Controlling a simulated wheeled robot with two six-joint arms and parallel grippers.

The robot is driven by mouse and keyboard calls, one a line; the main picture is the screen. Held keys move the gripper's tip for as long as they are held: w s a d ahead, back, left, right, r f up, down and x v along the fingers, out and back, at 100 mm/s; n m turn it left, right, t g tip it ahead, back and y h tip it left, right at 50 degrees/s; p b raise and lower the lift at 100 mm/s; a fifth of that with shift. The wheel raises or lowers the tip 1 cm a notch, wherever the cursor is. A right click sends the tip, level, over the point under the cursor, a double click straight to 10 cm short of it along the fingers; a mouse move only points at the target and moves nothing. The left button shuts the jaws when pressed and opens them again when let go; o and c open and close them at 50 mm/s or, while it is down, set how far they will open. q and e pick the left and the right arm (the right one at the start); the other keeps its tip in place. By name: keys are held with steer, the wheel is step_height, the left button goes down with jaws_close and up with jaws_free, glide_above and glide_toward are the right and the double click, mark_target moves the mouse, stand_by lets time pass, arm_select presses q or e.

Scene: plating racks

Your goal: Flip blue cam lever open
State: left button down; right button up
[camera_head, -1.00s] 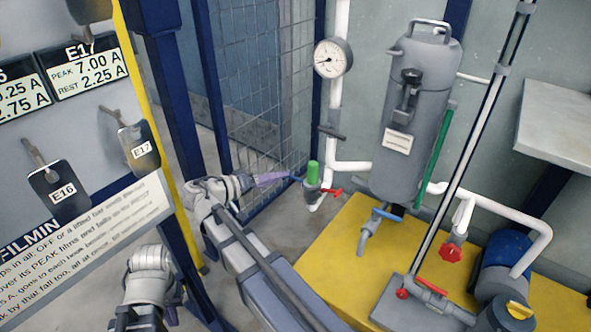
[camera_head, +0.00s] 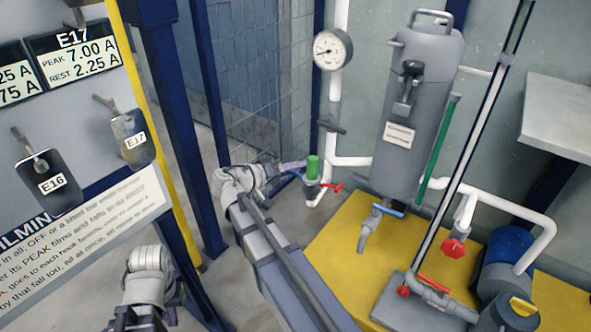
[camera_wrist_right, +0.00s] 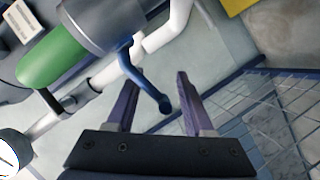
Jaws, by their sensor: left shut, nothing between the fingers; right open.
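The blue lever (camera_head: 291,174) sticks out left from a grey fitting with a green top (camera_head: 313,166). In the right wrist view the blue lever (camera_wrist_right: 146,77) runs down from the grey fitting, its round tip between the purple fingers. My right gripper (camera_head: 293,165) is open around the tip in that view (camera_wrist_right: 156,100), with gaps to both fingers. The lever is not gripped. My left gripper (camera_head: 171,316) is low at the left, shut and empty, far from the lever; its fingers are barely visible.
A red handle (camera_head: 333,187) is on the fitting's other side. A white pipe with a gauge (camera_head: 332,50) rises behind. A grey tank (camera_head: 420,120) and a tap with another blue handle (camera_head: 388,210) stand right. A mesh fence (camera_head: 250,70) and a sign board (camera_head: 80,215) lie left.

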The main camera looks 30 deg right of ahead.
jaws_close()
stand_by(0.4)
steer(key=shift+r, duration=0.1)
